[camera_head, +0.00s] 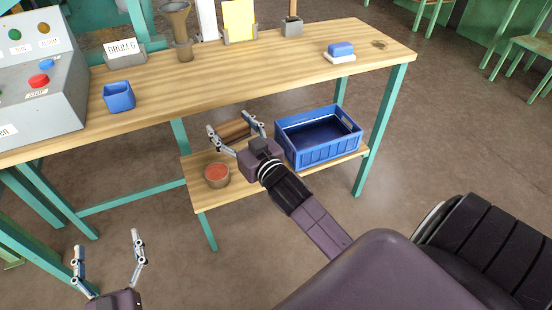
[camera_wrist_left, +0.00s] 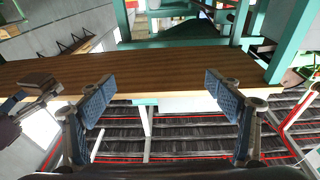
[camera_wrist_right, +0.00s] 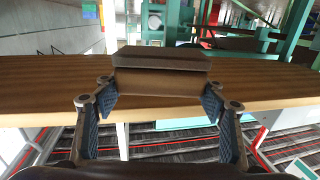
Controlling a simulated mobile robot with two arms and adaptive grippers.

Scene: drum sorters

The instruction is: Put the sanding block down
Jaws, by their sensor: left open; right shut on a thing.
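The sanding block (camera_head: 236,129) is a brown block with a darker top layer. My right gripper (camera_head: 230,131) is shut on it, over the lower wooden shelf (camera_head: 199,167) under the bench. In the right wrist view the block (camera_wrist_right: 160,82) sits between the two fingertips, in front of the board. I cannot tell whether its underside touches the shelf. The block (camera_wrist_left: 38,81) also shows at the left edge of the left wrist view. My left gripper (camera_head: 108,252) is open and empty at the lower left of the head view, apart from the bench.
On the lower shelf, a blue crate (camera_head: 320,155) stands right of the block, and a round tin with reddish contents (camera_head: 217,174) stands in front. The bench top (camera_head: 240,75) above holds a blue cup (camera_head: 118,97), a blue block on a white base (camera_head: 340,50) and a control box (camera_head: 40,90).

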